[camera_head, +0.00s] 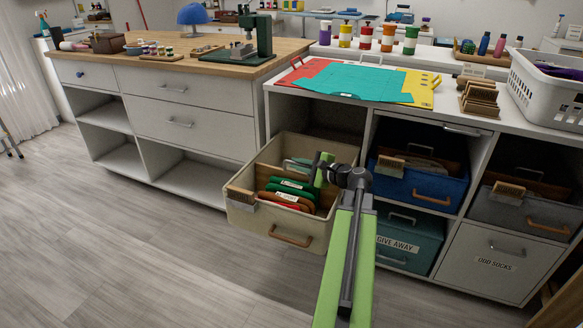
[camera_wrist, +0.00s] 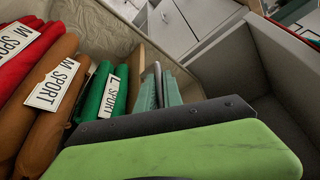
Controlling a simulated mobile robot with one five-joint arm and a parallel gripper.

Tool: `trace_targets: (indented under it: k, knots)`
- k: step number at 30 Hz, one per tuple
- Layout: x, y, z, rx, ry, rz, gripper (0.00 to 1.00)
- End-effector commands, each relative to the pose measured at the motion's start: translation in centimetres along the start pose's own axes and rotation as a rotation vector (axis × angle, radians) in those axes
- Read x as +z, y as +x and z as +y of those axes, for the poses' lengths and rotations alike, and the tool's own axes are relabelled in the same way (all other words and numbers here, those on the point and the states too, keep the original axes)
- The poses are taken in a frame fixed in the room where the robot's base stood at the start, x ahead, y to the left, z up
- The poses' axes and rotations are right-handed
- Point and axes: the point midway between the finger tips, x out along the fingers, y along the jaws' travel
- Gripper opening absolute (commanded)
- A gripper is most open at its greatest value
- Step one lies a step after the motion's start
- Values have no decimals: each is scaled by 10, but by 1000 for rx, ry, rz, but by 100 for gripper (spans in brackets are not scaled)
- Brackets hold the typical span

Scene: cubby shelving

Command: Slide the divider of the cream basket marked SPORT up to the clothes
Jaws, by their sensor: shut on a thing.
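The cream basket (camera_head: 243,219) is pulled out of its cubby in the low shelf. Folded clothes stand in it in a row: red, brown and green bundles (camera_head: 292,188) with white tags. In the wrist view the tags read SPORT on the brown bundle (camera_wrist: 40,105) and the green bundle (camera_wrist: 98,95). My gripper (camera_head: 322,168) is down at the basket's right side, shut on the divider. The grip itself is largely hidden by its green finger.
A blue basket (camera_head: 420,190) and a grey basket (camera_head: 522,212) sit in cubbies to the right, above a GIVE AWAY bin (camera_head: 408,243) and an ODD SOCKS front (camera_head: 492,262). Coloured sheets (camera_head: 360,80) lie on the shelf top. The floor at left is clear.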

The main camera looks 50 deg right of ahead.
Motion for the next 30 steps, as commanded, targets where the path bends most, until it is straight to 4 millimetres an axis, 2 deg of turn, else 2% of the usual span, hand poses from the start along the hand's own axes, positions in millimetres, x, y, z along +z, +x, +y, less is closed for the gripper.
trace_targets:
  k: [2,3,8,16,19,23,30]
  knots:
    - [-4,-3,0,0,-3,11,0]
    - [-5,-3,0,0,-3,12,12]
    - [-3,-2,1,1,-3,10,33]
    - [1,0,2,3,-3,3,33]
    - [2,-6,1,2,-3,3,33]
    - [3,-31,0,1,-3,5,33]
    - [2,-91,0,1,-2,6,33]
